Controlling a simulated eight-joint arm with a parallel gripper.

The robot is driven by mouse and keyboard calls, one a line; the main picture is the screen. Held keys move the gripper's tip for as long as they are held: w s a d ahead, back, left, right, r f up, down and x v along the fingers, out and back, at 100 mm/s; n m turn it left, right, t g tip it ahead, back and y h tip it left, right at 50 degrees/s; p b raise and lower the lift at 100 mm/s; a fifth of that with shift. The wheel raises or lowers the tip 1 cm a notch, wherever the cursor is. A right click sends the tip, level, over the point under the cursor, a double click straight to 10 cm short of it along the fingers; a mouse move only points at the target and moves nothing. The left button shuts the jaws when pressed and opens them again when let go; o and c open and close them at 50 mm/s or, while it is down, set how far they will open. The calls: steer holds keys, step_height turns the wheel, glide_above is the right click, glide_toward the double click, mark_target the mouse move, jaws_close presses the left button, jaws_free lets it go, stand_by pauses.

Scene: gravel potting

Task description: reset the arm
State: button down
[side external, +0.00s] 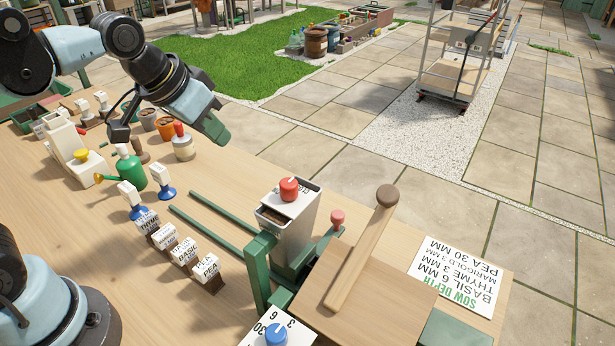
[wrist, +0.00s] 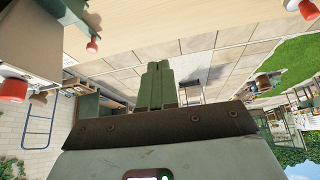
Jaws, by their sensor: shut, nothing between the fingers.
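My gripper (side external: 216,133) is raised above the far part of the wooden bench in the side external view, past the terracotta pot and the cream jar. Its green fingers are shut and hold nothing. In the wrist view the two fingers (wrist: 161,86) lie side by side with no object between them. They point out over the paving, and the bench shows along the upper left, apart from them.
The bench (side external: 120,245) bears a white hopper with a red knob (side external: 289,190), a wooden lever (side external: 362,245), seed labels (side external: 186,253), a green watering can (side external: 131,170), a terracotta pot (side external: 166,128) and a cream jar (side external: 183,148). A sow depth card (side external: 462,275) lies at right.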

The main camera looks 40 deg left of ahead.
steer(key=s+a+f+n+t, duration=0.1)
steer(key=s+a+f, duration=0.2)
steer(key=s+f, duration=0.1)
steer(key=shift+a+f+y, duration=0.2)
steer(key=shift+f+y, duration=0.1)
steer(key=shift+f, duration=0.3)
stand_by(0.3)
steer(key=c, duration=1.7)
jaws_free()
steer(key=o, duration=1.7)
steer(key=w+d+r+g+h, duration=0.2)
steer(key=w+d+r+g, duration=0.2)
steer(key=w+d+r, duration=0.3)
step_height(320, 180, up, 6)
steer(key=d, duration=0.2)
steer(key=shift+d+f+h, duration=0.25)
steer(key=shift+d+h, duration=0.05)
steer(key=shift+d, duration=0.05)
steer(key=w+d+r+g+h, duration=0.1)
steer(key=w+d+r+g, duration=0.1)
steer(key=d+r+g, duration=0.65)
steer(key=s+d+f+t, duration=0.2)
steer(key=d+f, duration=0.3)
steer(key=f, duration=0.6)
steer(key=shift+s+d+t, duration=0.2)
steer(key=shift+t, duration=0.45)
steer(key=shift+r, duration=0.1)
